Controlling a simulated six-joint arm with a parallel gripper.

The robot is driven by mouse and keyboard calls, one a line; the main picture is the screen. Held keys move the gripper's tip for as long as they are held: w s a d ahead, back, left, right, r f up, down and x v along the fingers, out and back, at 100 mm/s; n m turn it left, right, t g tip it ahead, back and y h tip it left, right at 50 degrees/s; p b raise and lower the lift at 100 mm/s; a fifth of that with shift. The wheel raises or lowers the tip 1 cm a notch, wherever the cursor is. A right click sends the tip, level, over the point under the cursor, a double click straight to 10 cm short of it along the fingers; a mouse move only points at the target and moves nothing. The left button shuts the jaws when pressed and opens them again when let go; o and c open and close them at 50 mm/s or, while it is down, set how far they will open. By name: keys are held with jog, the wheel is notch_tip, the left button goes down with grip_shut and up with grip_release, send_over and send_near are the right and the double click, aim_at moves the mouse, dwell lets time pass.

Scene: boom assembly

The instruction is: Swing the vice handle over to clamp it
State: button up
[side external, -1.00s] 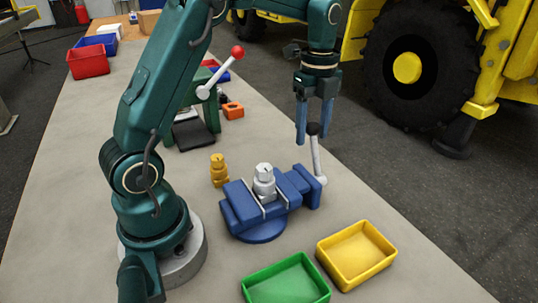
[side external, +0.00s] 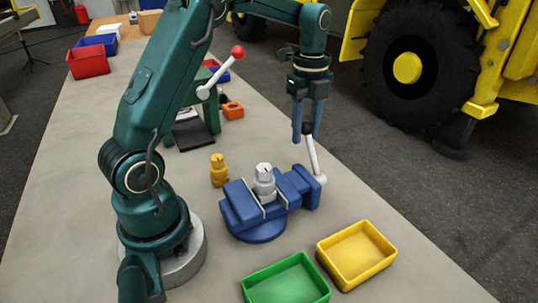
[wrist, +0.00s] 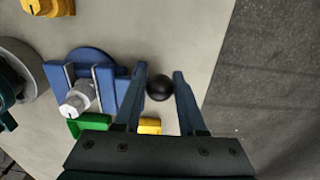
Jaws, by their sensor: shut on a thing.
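The blue vice (side external: 240,208) stands on the bench with a silver metal fitting (side external: 264,180) between its jaws. It also shows in the wrist view (wrist: 107,105), left of my fingers. The vice handle (side external: 313,158) is a light grey lever on the right end of the vice. It stands steeply up, its top leaning left, with a black ball knob (wrist: 159,88) at the top. My gripper (side external: 306,132) points down and is shut on the handle at this knob. The knob sits between the two fingers in the wrist view.
A brass fitting (side external: 219,170) stands left of the vice. A green tray (side external: 262,296) and a yellow tray (side external: 328,268) lie in front. A green press with a red-knobbed lever (side external: 226,68) stands behind. The bench's right edge is close to the handle.

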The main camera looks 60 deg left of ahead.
jog(key=shift+a+f, duration=0.1)
jog(key=shift+a, duration=0.05)
jog(key=shift+a+f, duration=0.65)
jog(key=shift+a, duration=0.15)
jog(key=o, duration=0.7)
jog(key=shift+d+r, duration=0.15)
jog(key=shift+d+r, duration=0.15)
jog(key=shift+d, duration=0.05)
jog(key=c, duration=0.7)
